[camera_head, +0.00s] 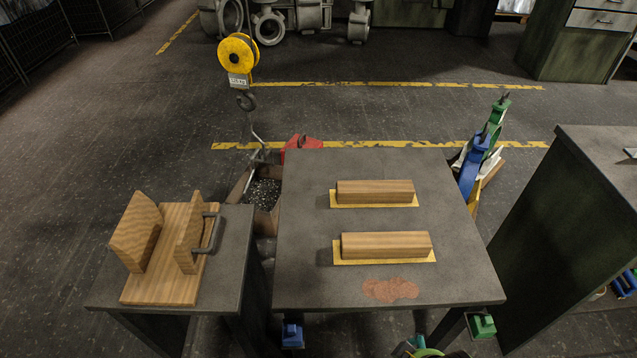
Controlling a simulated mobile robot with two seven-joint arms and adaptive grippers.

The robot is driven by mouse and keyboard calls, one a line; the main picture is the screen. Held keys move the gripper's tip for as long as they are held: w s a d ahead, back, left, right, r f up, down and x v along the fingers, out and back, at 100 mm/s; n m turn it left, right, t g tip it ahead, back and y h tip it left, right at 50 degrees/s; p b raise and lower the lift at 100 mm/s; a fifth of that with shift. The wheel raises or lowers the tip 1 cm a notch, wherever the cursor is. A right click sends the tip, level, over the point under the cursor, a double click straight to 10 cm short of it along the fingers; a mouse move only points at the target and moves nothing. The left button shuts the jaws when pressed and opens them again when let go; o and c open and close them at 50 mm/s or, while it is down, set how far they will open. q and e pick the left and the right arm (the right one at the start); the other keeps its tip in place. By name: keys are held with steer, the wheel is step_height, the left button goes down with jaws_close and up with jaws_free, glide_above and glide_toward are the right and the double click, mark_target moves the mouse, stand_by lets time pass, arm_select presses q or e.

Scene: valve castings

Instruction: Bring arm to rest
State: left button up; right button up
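Neither of my arms nor grippers shows in the head view. On the central table (310,230) two wooden blocks lie apart, one behind the other. The far wooden block (375,191) and the near wooden block (386,244) each rest on a thin yellow sheet. A reddish-brown patch (390,289) marks the tabletop in front of them.
A wooden stand with two uprights and a dark handle (187,272) sits on the left table (235,225). A hook hangs from a yellow reel (238,52) behind. Blue and green objects (480,150) stand behind the central table's right edge. A dark cabinet (565,220) stands right.

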steer(key=s+f+g, duration=0.1)
steer(key=s+f, duration=0.1)
steer(key=f, duration=0.7)
steer(key=s+f, duration=0.2)
steer(key=f, duration=0.8)
steer(key=s+d+f+g+p, duration=0.1)
steer(key=s+d+f, duration=0.2)
steer(key=s+f, duration=0.8)
steer(key=s, duration=0.4)
steer(key=shift+f, duration=0.2)
